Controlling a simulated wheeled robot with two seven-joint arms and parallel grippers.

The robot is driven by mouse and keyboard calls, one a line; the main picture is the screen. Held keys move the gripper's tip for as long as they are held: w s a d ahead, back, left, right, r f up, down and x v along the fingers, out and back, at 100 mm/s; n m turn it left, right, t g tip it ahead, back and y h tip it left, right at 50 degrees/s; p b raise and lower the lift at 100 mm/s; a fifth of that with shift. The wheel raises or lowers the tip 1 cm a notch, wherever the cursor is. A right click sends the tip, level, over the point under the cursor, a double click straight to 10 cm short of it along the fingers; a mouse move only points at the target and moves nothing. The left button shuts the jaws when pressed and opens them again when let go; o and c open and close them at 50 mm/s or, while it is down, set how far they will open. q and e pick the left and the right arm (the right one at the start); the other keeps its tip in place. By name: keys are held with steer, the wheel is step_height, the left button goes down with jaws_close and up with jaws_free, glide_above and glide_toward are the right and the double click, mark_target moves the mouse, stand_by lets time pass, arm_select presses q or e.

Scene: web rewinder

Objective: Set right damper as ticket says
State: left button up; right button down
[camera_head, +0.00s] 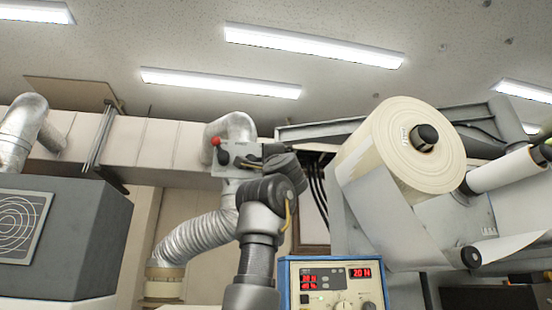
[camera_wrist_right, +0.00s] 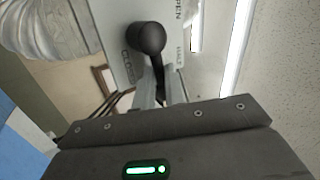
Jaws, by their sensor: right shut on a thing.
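The damper plate (camera_head: 232,172) is fixed on the silver duct below the ceiling in the head view. A red ball (camera_head: 215,141) shows at its left. In the wrist view the pale plate (camera_wrist_right: 117,30) carries the words CLOSED, HALF and OPEN. A dark handle with a round black end (camera_wrist_right: 147,38) stands before it, its bar running down between the CLOSED and HALF words. My right gripper (camera_wrist_right: 160,92) is shut on that bar; in the head view my right gripper (camera_head: 272,152) reaches the plate from the right. The exact setting cannot be told. No ticket is readable. My left gripper is out of view.
A large paper roll (camera_head: 405,145) and rollers stand to the right of my arm. A blue-framed control box (camera_head: 335,284) with red digits is below. A flexible silver duct (camera_head: 200,236) hangs left of my arm. A dark grey cabinet (camera_head: 75,230) stands far left.

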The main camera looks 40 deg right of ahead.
steer(key=shift+w+a+f+m+g+h, duration=0.1)
steer(key=shift+f+m+g+h, duration=0.15)
steer(key=shift+m+h, duration=0.4)
steer(key=shift+w+f+m+g+h, duration=0.15)
steer(key=shift+m+g+h, duration=0.15)
steer(key=shift+m, duration=0.55)
steer(key=shift+s, duration=0.1)
steer(key=c, duration=1.5)
jaws_free()
steer(key=shift+s, duration=0.1)
steer(key=shift+o, duration=0.2)
steer(key=s+a+b, duration=0.7)
steer(key=s, duration=0.3)
steer(key=shift+s+f, duration=0.3)
steer(key=shift+s, duration=0.1)
